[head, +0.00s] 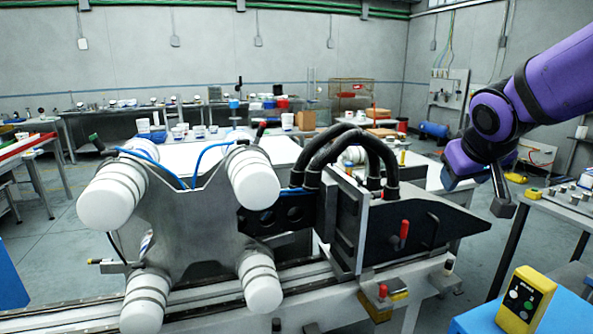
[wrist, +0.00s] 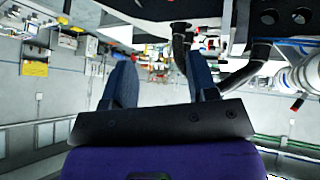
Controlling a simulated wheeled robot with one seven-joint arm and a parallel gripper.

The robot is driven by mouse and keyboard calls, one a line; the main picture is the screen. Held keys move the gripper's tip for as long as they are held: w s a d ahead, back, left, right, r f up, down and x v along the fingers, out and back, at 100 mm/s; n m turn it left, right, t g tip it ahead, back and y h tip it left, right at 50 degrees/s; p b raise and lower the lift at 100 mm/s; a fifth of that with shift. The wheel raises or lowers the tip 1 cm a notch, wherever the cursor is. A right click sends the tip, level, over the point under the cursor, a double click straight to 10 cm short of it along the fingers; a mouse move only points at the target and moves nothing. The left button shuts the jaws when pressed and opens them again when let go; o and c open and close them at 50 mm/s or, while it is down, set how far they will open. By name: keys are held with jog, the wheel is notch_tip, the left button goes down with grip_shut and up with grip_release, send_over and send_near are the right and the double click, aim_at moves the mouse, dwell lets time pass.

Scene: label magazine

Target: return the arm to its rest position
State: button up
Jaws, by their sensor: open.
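My purple arm (head: 555,80) reaches in from the upper right of the head view. Its wrist bends down and to the left. My gripper (head: 462,172) hangs in the air right of the label magazine (head: 195,225), apart from it in the picture. In the wrist view my gripper (wrist: 160,85) shows two dark blue fingers standing apart, with only background between them. It holds nothing. The wrist view is upside down, with the machine's black hoses (wrist: 180,45) and white rollers (wrist: 305,78) at upper right.
The label magazine has white rollers, black hoses and a dark pointed guide (head: 440,222) reaching right below my gripper. A yellow control box (head: 525,300) stands on a blue surface at lower right. A workbench (head: 560,205) with small parts is at right.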

jog(key=s+m+g+y, duration=0.1)
jog(key=s+g+y, duration=0.1)
jog(key=s, duration=1.8)
jog(key=shift+s+a, duration=0.2)
jog(key=shift+s, duration=0.15)
jog(key=shift+r, duration=0.1)
dwell(0.9)
